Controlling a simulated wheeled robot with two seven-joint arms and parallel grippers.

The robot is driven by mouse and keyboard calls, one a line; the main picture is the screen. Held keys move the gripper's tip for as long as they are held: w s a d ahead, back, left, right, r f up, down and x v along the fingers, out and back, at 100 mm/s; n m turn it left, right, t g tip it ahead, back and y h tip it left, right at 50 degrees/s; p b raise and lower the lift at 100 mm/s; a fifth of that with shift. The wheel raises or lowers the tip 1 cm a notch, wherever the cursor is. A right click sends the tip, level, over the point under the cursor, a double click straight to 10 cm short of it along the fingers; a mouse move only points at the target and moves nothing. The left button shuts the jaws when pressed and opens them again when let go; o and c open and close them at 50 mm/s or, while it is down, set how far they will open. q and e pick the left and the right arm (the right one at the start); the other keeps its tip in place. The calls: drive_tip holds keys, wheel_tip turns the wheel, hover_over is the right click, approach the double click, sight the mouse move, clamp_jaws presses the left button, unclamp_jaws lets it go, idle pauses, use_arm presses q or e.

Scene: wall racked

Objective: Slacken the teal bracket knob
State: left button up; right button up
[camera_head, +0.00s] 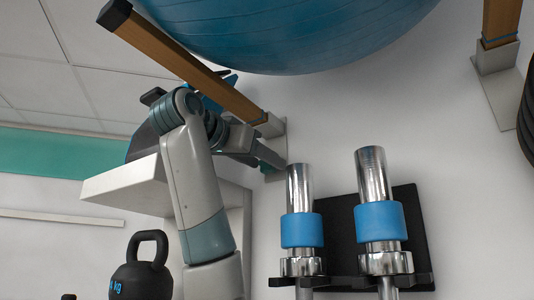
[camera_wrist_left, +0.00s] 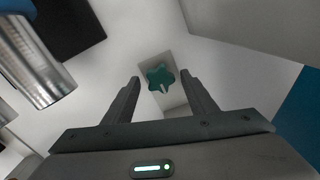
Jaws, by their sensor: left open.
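The teal bracket knob (camera_wrist_left: 160,77) shows in the left wrist view as a small star-shaped knob on a pale grey plate (camera_wrist_left: 151,63) against the wall. My left gripper (camera_wrist_left: 160,78) is open, with one finger on each side of the knob in that view. I cannot tell how far the fingertips stand from it in depth; nothing is held. In the head view my left gripper (camera_head: 270,158) is at the wall under the bracket of the left wooden arm (camera_head: 190,65). My right gripper is not in view.
A big blue ball (camera_head: 290,30) rests above. Two chrome bar ends with blue bands (camera_head: 301,230) (camera_head: 381,221) stand in a black wall holder (camera_head: 412,215) just right of my gripper. A white shelf (camera_head: 130,187) and black kettlebell (camera_head: 142,275) are at left.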

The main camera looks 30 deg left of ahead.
use_arm(q)
drive_tip(key=shift+w+p, duration=0.35)
drive_tip(key=shift+w, duration=0.7)
drive_tip(key=shift+c, duration=0.4)
drive_tip(key=c, duration=1)
